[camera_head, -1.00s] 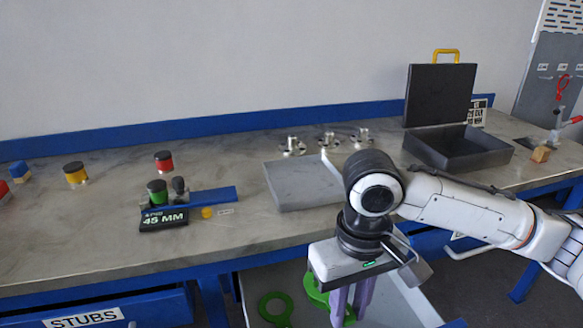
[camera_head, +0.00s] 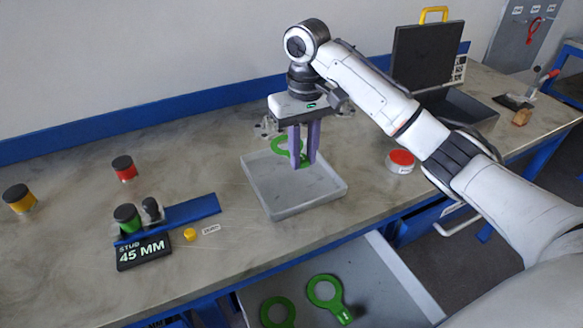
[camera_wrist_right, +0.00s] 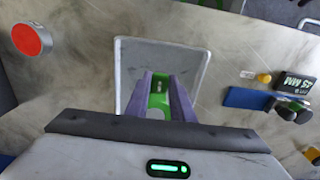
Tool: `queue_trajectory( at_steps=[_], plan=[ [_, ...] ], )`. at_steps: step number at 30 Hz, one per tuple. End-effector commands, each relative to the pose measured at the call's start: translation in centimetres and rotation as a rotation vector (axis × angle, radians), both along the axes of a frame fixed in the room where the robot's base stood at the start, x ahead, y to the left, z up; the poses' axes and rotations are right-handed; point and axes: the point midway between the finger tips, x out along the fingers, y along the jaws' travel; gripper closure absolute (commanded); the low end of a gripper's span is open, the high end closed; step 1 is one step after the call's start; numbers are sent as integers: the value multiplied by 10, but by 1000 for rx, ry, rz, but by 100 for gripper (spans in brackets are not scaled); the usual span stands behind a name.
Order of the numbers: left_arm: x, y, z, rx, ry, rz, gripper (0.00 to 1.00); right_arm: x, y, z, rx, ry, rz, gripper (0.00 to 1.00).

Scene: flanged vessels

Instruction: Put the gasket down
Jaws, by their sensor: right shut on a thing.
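My right gripper (camera_head: 304,164) is shut on a green gasket (camera_head: 282,147), a ring with a tab. It holds the gasket over the back part of a shallow grey tray (camera_head: 306,206) on the bench. In the right wrist view the gasket (camera_wrist_right: 159,97) shows between the purple fingers (camera_wrist_right: 162,97), with the tray (camera_wrist_right: 194,52) beneath. I cannot tell whether the gasket touches the tray. Two more green gaskets lie in the open drawer, one (camera_head: 325,279) to the right and one (camera_head: 268,312) to the left. My left gripper is not in view.
A red-topped cylinder (camera_head: 400,161) stands right of the tray, near an open black case (camera_head: 428,57). A 45 MM sign (camera_head: 143,252), a blue strip (camera_head: 191,211) and several coloured-lid stubs stand to the left. The drawer (camera_head: 400,284) stands open below the bench.

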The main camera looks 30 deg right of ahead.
Motion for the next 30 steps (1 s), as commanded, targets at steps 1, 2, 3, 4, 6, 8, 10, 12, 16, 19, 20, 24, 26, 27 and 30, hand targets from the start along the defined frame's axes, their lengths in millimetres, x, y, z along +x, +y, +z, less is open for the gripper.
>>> queue_trajectory(
  at_steps=[1, 2, 3, 4, 6, 8, 10, 12, 16, 19, 20, 24, 26, 27, 30],
  plan=[
    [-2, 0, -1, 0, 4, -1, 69, -2, 2, -13, 5, 9, 1, 100],
    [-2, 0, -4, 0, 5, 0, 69, -2, 1, -20, 3, 7, 0, 100],
    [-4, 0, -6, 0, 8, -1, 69, -1, 1, -27, 3, 5, 0, 100],
    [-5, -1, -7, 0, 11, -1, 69, -1, 1, -32, 3, 4, 1, 100],
    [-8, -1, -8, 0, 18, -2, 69, -1, 0, -39, 0, 3, -1, 100],
    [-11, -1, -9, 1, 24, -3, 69, -1, 0, -44, 0, 1, -1, 100],
    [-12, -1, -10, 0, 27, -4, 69, -1, 0, -48, 0, 1, -1, 100],
    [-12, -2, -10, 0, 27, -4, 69, -1, 0, -55, 0, 2, -1, 100],
    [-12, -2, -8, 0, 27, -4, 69, -1, 0, -73, 0, 3, -1, 100],
    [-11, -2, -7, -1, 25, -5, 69, -1, 0, -83, 0, 0, -1, 100],
    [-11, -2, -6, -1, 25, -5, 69, -1, 0, -84, 0, 0, -1, 100],
    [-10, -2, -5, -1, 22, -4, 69, 0, 0, -83, 0, -1, -1, 100],
    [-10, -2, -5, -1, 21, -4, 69, -1, 0, -84, 0, -1, -1, 100],
    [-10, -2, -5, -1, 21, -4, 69, -1, 0, -84, 0, 0, -1, 100],
    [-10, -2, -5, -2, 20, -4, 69, -1, 0, -87, 0, 0, -1, 77]
  ],
)
